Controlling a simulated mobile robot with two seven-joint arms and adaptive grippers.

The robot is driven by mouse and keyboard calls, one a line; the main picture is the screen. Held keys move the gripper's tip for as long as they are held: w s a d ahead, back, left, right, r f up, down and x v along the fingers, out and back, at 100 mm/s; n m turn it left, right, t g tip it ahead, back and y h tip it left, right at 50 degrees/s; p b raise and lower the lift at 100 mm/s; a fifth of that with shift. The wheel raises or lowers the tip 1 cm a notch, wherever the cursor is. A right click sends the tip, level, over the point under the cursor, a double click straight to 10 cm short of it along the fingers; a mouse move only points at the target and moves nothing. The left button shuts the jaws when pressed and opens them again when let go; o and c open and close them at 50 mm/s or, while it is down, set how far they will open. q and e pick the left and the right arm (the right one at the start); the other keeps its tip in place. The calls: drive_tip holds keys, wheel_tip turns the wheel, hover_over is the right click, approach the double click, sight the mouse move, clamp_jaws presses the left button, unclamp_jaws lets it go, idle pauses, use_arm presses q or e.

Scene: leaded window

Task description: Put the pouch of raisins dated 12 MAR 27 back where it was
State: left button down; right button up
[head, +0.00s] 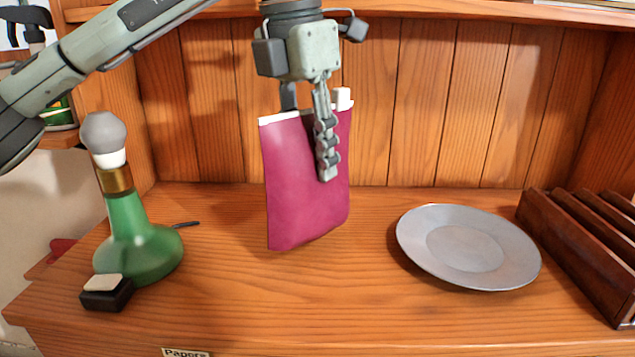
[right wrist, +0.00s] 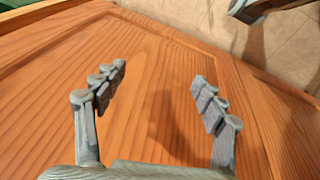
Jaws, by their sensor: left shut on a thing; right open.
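A magenta pouch (head: 295,190) with a white top edge and a small white spout or cap hangs upright in the head view. My left gripper (head: 322,150) comes down from above and is shut on its upper part, with one finger across the front face. No date or print shows on the side facing me. The pouch is over the middle of the wooden top; whether its bottom touches the wood I cannot tell. My right gripper (right wrist: 158,95) is open and empty in the right wrist view, above a wooden surface.
A grey plate (head: 465,248) lies right of the pouch, with a dark wooden rack (head: 580,255) at far right. A green bottle-shaped lamp base (head: 138,245) and a small black block (head: 107,293) stand at left. A "Papers" label (head: 186,352) is on the front edge.

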sight(312, 180)
use_arm(q)
drive_tip(key=shift+f, duration=1.85)
drive_tip(key=shift+f, duration=0.15)
drive_tip(key=c, duration=1)
unclamp_jaws()
drive_tip(key=shift+c, duration=0.2)
